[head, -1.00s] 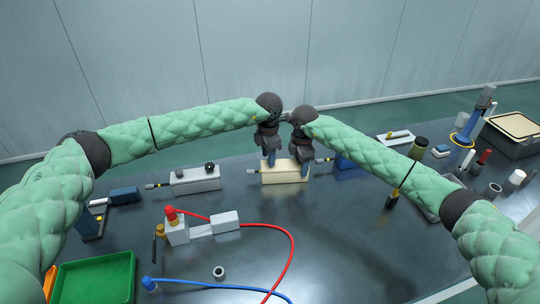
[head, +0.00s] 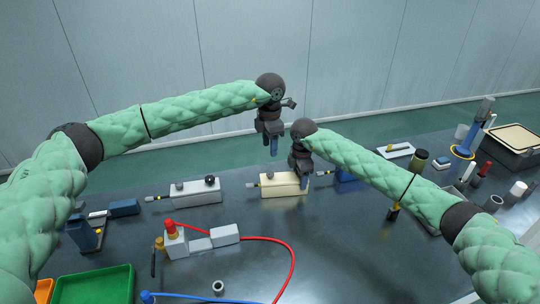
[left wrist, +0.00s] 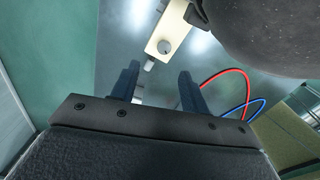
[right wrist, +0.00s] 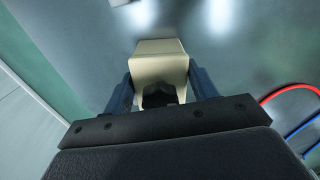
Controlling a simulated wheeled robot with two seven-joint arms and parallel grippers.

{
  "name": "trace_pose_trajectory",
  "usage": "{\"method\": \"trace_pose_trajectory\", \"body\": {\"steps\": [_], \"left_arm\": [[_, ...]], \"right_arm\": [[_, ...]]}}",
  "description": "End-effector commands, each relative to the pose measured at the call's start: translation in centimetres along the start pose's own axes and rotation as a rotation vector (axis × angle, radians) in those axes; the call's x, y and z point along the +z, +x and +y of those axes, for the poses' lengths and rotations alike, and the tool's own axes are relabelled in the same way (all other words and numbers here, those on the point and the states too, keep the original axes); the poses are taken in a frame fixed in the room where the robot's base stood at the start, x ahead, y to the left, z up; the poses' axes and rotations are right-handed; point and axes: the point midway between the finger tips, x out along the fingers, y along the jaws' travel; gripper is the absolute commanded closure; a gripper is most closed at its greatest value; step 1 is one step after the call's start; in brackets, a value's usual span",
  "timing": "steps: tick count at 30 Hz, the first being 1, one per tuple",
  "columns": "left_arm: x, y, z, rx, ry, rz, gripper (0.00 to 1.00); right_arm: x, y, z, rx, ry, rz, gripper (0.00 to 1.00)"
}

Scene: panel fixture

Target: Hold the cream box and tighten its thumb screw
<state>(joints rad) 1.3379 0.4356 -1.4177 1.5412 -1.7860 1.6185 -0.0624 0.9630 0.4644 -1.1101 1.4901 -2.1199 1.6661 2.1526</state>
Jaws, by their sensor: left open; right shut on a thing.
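The cream box (head: 282,188) stands on the dark table, below both grippers in the head view. It also shows in the left wrist view (left wrist: 178,28), with a round grey thumb screw (left wrist: 165,46) on its face. My right gripper (head: 301,183) is shut on the box's right end, with a finger on each side in the right wrist view (right wrist: 160,72). A dark knob (right wrist: 158,95) shows on the box there. My left gripper (head: 274,150) is open and empty, raised above and behind the box. Whether the screw is fully seated cannot be told.
A similar grey box (head: 195,194) with two knobs stands to the left. A white fixture (head: 200,244) with a red hose (head: 292,250) lies in front. A green tray (head: 94,284) is at front left.

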Motion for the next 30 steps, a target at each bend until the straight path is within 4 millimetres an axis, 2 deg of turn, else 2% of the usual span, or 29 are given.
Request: {"method": "trace_pose_trajectory", "body": {"steps": [6,20,23,25,30], "left_arm": [[0.0,-1.5,0.0,-0.001,0.0,0.0,0.55],[0.4,-2.2,0.1,-0.016,0.001,-0.03,0.55],[1.4,-3.5,0.4,-0.055,0.003,-0.108,0.55],[2.5,-5.1,0.8,-0.094,0.003,-0.195,0.55],[5.7,-10.9,2.0,-0.201,-0.014,-0.473,0.55]], "right_arm": [[0.0,0.0,0.0,0.001,0.0,0.001,0.79],[0.0,-0.1,0.0,0.001,0.0,0.001,0.79],[0.0,-0.1,0.0,0.001,0.0,0.0,0.79],[0.0,-0.1,0.0,0.001,0.0,0.001,0.79],[0.0,-0.1,0.0,0.001,0.0,0.0,0.79]]}}
